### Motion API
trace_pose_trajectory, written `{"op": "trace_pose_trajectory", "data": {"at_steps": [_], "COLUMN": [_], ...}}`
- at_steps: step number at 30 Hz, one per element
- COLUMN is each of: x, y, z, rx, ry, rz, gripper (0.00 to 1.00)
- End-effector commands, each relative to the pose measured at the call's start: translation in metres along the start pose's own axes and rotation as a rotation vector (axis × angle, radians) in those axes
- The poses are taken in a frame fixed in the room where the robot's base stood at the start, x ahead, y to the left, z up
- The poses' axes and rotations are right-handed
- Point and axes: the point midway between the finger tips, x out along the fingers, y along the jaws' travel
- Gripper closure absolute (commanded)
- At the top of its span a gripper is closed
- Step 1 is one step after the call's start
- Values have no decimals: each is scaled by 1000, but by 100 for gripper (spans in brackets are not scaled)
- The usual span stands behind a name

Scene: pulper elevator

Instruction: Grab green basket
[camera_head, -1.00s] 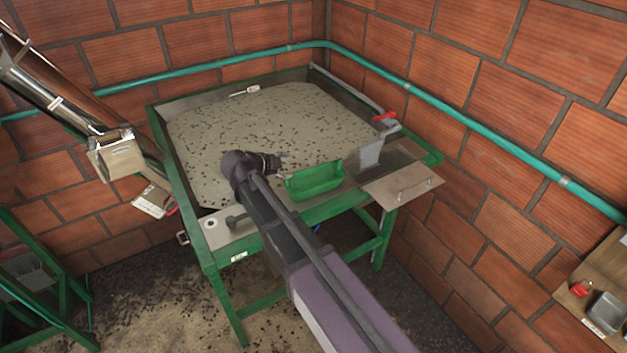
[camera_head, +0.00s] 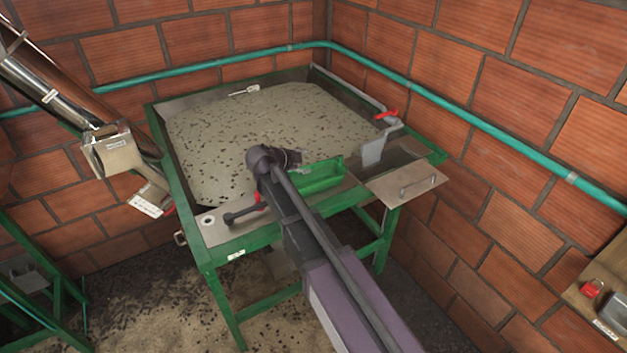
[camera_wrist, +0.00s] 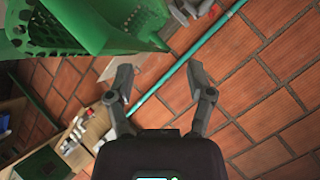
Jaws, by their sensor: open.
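The green basket (camera_head: 316,177) sits on the front ledge of the green-framed tank, in the head view. My arm reaches across the tank's front and hides the basket's left end. My gripper is mostly hidden behind my arm's end in the head view. In the wrist view my gripper (camera_wrist: 160,88) is open with nothing between its fingers. A large green perforated body, seemingly the basket (camera_wrist: 90,25), fills the upper left there, beyond the fingertips and apart from them.
The tank (camera_head: 240,140) holds pale, speckled material. A grey plate (camera_head: 372,150) and a metal lid with a handle (camera_head: 408,186) are right of the basket. A metal chute (camera_head: 110,150) stands left. A teal pipe (camera_head: 480,125) runs along the brick walls.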

Motion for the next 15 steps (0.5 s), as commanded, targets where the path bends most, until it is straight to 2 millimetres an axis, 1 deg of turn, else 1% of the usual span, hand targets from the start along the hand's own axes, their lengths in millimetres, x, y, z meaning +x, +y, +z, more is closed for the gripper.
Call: {"op": "trace_pose_trajectory", "data": {"at_steps": [10,15], "x": [1,10], "y": [0,2], "z": [-1,0], "rx": [0,1], "ry": [1,1], "rz": [0,0], "gripper": [32,32]}}
